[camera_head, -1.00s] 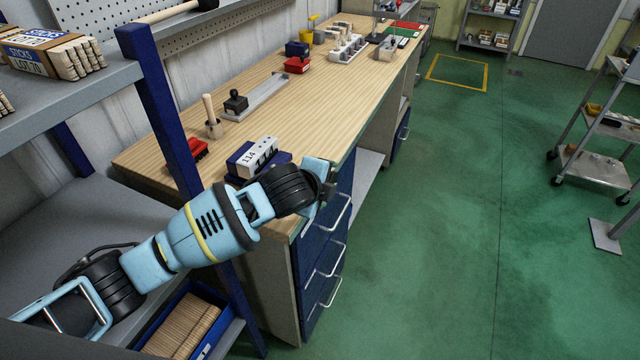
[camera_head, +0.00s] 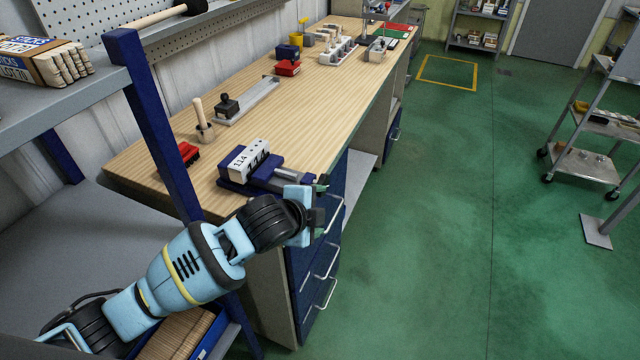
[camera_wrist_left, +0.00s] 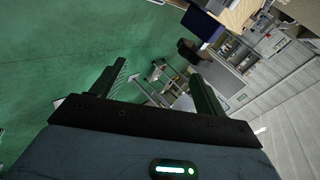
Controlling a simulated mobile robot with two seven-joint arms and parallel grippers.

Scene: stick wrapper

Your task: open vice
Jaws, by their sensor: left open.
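The blue vice (camera_head: 236,185) stands on the near corner of the wooden bench. A white block marked 114 (camera_head: 247,161) sits at its top, and a grey metal screw part (camera_head: 289,174) extends from its right side. My left gripper (camera_head: 319,201) is just right of and below the vice's screw end, past the bench's front edge. Whether it touches the vice handle cannot be told. In the left wrist view its two dark fingers (camera_wrist_left: 155,90) are apart with nothing between them. My right gripper is in neither view.
The bench top (camera_head: 290,112) also holds a wooden-handled tool in a holder (camera_head: 204,125), a red item (camera_head: 186,153) and a metal rail with a black block (camera_head: 228,105). Blue drawers (camera_head: 318,262) lie under the front edge. The green floor right of the bench is open.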

